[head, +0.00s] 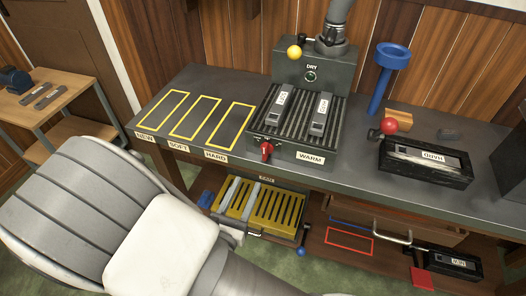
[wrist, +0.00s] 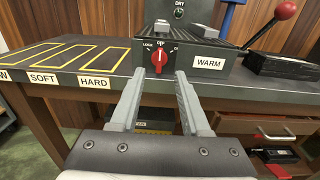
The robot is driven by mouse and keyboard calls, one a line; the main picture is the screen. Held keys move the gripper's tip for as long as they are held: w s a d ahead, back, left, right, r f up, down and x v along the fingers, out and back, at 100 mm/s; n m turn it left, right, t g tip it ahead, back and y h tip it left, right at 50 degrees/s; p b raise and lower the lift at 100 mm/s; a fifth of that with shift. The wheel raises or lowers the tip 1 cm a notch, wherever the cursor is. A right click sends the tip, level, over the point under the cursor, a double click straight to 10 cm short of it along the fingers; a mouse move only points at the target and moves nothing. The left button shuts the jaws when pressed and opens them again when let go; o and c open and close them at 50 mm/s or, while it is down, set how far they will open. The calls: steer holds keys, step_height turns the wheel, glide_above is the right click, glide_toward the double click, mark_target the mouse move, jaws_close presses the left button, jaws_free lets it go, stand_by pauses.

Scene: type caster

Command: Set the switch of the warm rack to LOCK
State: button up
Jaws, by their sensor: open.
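The warm rack (head: 340,124) is a dark ribbed box on the bench with a WARM label on its front. Its red switch (head: 266,150) sits at the left of the front face. In the wrist view the switch (wrist: 159,61) stands upright, below a partly readable label starting with OP. The LOCK label (wrist: 148,46) is at its upper left. My gripper (wrist: 161,74) is open and empty, with its fingers pointing at the front face. In the picture the fingertips lie just below and either side of the switch; they do not appear to touch it.
Two labelled blocks (head: 319,115) lie on the rack. A DRY unit (head: 312,75) with a yellow ball stands behind. At right are a dark HARD holder (head: 425,165) and a blue funnel stand (head: 385,80). A yellow slotted tray (head: 262,205) sits below the bench.

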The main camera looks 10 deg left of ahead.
mark_target(264, 148)
steer(key=w, duration=0.8)
steer(key=w+d+b, duration=0.1)
steer(key=w, duration=0.3)
steer(key=shift+w, duration=0.15)
jaws_close()
